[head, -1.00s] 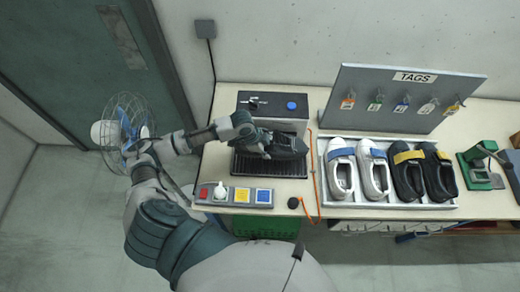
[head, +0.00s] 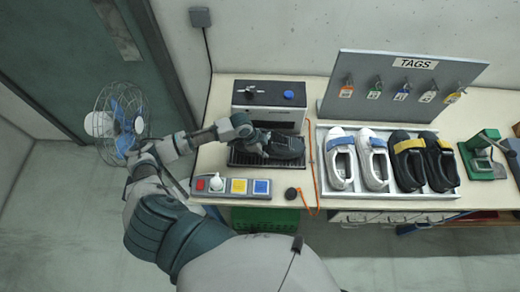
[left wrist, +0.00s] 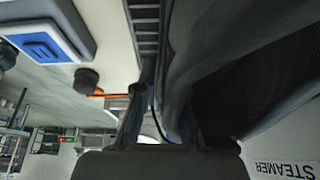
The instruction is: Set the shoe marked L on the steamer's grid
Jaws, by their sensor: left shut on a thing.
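A dark shoe (head: 286,145) is in my left gripper (head: 262,141), which is shut on it. The shoe is over the steamer's dark grid (head: 268,162), toe to the right. I cannot tell whether its sole touches the grid. No L mark shows on it. The steamer (head: 268,95) stands behind the grid with a blue button on top. In the left wrist view the shoe (left wrist: 225,65) fills the upper right, with the slotted grid (left wrist: 145,25) beside it. My right gripper is not in view.
A white tray (head: 385,190) of white and black shoes stands to the right, below a TAGS board (head: 405,85). An orange cord (head: 313,170) runs between.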

